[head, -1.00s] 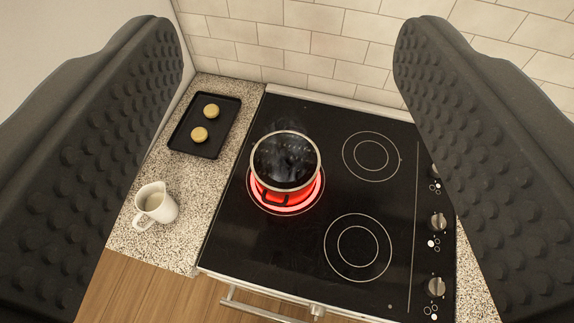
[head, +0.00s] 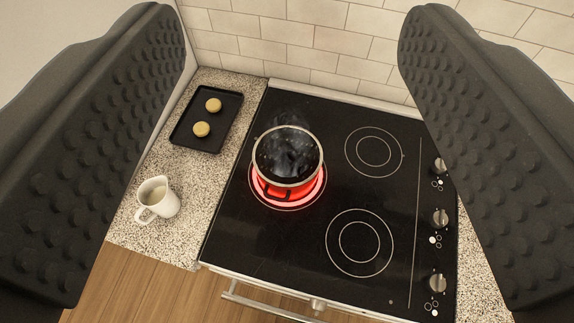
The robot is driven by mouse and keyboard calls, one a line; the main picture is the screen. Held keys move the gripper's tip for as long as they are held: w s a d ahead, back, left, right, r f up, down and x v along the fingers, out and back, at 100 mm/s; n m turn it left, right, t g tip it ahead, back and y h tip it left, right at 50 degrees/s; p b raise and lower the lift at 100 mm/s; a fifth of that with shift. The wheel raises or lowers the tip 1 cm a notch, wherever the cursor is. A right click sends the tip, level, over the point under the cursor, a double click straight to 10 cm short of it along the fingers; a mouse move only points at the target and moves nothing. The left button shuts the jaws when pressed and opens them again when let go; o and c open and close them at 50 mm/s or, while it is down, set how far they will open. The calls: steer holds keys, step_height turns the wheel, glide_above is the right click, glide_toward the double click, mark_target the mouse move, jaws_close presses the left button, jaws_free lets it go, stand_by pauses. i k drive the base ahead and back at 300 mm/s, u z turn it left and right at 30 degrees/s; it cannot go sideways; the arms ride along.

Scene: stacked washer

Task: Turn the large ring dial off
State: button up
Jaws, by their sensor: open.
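Several dials run down the right side of the black cooktop (head: 290,235). I see an upper dial (head: 440,165), partly covered by my right finger, a middle dial (head: 440,218) and a lower dial (head: 437,283). Small ring marks sit beside each, but I cannot tell which one is the large ring dial. The left burner (head: 316,192) glows red under a steaming pot (head: 287,155). My gripper (head: 290,40) is open and empty, its two dark studded fingers framing the cooktop from above, clear of the dials.
A black tray (head: 207,125) with two round cookies and a white pitcher (head: 157,198) stand on the speckled counter (head: 190,225) at left. Two unlit burners (head: 373,151) (head: 360,242) lie right of the pot. A tiled wall (head: 300,40) closes the back; an oven handle (head: 265,307) shows at the front.

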mark_target(439, 219)
steer(key=z, duration=1.1)
steer(key=k, duration=0.6)
steer(key=z, duration=0.4)
steer(key=i, duration=0.95)
steer(key=u, duration=0.25)
